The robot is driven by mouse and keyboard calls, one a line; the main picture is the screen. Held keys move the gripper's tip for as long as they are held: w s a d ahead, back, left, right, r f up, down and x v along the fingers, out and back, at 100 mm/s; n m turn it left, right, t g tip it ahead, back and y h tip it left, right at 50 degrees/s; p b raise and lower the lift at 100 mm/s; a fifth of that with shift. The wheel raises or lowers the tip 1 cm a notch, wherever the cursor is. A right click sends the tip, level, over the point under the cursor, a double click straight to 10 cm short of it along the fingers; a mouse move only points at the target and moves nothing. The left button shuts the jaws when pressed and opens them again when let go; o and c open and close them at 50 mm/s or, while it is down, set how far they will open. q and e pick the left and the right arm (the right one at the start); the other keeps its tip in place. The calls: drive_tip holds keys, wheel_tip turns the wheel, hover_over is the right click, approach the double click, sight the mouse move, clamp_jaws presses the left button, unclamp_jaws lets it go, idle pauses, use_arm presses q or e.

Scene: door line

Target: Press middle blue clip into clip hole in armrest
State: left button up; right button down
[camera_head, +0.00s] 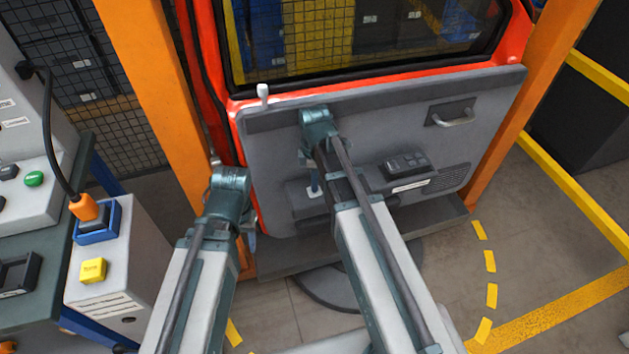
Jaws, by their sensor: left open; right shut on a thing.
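My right gripper (311,166) points down in front of the grey door panel (385,130), just above the left part of the dark armrest (300,211). It is shut on a small, thin blue piece (314,180), which looks like the blue clip. Its lower end is at a small pale patch on the armrest; I cannot tell whether it touches or sits in a hole. My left gripper (251,240) is open at the door's lower left edge, partly hidden behind my own arm. The clip hole and any other clips cannot be made out.
A dark switch block (406,164) sits right of my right arm, with a door handle (452,117) above it. A white lock knob (263,92) stands on the sill. Orange posts (160,100) flank the door. A box with a yellow button (93,269) stands left.

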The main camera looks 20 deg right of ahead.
drive_tip(key=shift+f+b, duration=0.55)
drive_tip(key=shift+f, duration=0.1)
idle(0.4)
drive_tip(key=c, duration=0.8)
unclamp_jaws()
drive_tip(key=shift+r, duration=0.2)
wheel_tip(320, 180, up, 14)
drive_tip(key=p, duration=1.4)
drive_tip(key=shift+f, duration=0.25)
